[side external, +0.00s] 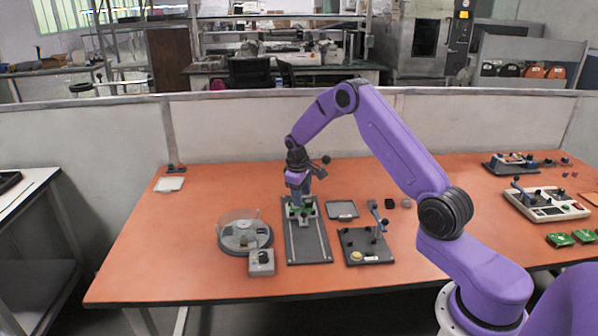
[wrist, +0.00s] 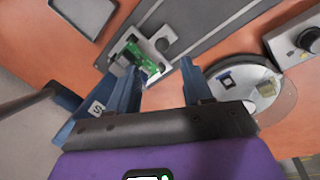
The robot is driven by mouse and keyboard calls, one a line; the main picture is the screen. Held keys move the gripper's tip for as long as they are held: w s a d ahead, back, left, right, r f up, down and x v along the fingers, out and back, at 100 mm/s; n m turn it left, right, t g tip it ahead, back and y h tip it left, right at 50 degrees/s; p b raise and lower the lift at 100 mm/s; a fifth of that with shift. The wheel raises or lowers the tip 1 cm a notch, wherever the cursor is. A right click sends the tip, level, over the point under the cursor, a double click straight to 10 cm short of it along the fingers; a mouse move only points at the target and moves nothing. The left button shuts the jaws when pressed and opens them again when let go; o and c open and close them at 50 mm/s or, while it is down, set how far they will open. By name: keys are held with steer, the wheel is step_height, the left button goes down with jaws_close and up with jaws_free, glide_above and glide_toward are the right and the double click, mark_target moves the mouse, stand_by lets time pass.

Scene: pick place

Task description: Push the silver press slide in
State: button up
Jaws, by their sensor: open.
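The silver press slide (side external: 304,220) sits near the far end of a dark grey rail plate (side external: 308,250). It also shows in the wrist view (wrist: 171,26) as a pale silver carriage with round holes. A green circuit board (wrist: 145,56) lies in it. My gripper (side external: 301,205) points down at the far end of the slide. In the wrist view its two blue fingers (wrist: 146,78) are spread apart, with the board and carriage just beyond their tips. I cannot tell whether the fingers touch the slide.
Left of the plate stand a round device with a clear cover (side external: 245,238) and a grey box with a black knob (side external: 261,262). Right are a lever panel (side external: 365,246) and a grey tray (side external: 342,210). The table's left front is clear.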

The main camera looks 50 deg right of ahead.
step_height(320, 180, up, 10)
steer(key=a, duration=0.1)
steer(key=shift+s+a, duration=0.2)
steer(key=shift+a, duration=0.2)
steer(key=shift+a+f, duration=0.1)
steer(key=s+a+r+n+y, duration=0.1)
steer(key=s+a+r+n, duration=0.15)
steer(key=s+a, duration=0.65)
steer(key=s+a+r+n, duration=0.2)
steer(key=s+a+r, duration=0.25)
steer(key=a, duration=0.75)
steer(key=s+a+n+y, duration=0.1)
steer(key=s+n, duration=0.5)
steer(key=s, duration=2.1)
steer(key=shift+s+a+f+y, duration=0.15)
steer(key=shift+a+f+y, duration=0.1)
steer(key=shift+a+y, duration=0.05)
